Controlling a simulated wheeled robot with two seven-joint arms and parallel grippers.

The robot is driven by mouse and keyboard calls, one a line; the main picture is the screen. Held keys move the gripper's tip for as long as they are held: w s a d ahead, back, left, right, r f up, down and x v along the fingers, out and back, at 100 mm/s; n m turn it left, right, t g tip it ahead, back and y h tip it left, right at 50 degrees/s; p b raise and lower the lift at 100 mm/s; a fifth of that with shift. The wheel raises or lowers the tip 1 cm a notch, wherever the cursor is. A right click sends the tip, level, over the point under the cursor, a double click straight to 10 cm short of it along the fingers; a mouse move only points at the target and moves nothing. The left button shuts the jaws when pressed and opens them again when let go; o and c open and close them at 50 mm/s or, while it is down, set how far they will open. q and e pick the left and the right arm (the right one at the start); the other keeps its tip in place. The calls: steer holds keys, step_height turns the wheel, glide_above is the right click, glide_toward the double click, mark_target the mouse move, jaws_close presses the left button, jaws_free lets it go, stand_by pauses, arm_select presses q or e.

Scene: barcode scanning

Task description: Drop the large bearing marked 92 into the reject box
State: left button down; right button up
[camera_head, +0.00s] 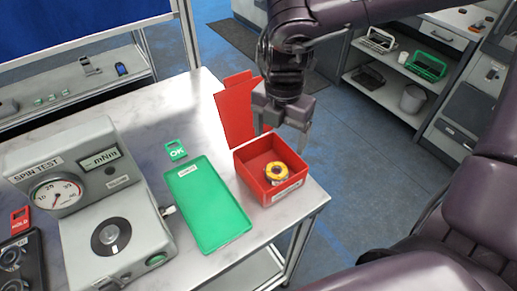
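The reject box (252,172) is a red open box with a white label on its front, at the right end of the marble-topped table. A bearing (277,172) with a yellow ring and a dark centre sits inside it, near the front right; any number on it is too small to read. My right gripper (281,132) hangs above the back of the box, fingers pointing down and spread apart, with nothing between them. The fingers are clear of the bearing. My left gripper is not in view.
A green tray (208,205), empty, lies left of the box, with a green OK sign (175,150) behind it. The spin tester (92,200) stands further left, by a red HOLD sign (20,220) and a dark tray (22,262). A red panel (234,108) rises behind the box.

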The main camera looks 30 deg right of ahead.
step_height(320, 180, up, 8)
steer(key=shift+b, duration=0.45)
steer(key=shift+f, duration=0.1)
steer(key=shift+w, duration=0.1)
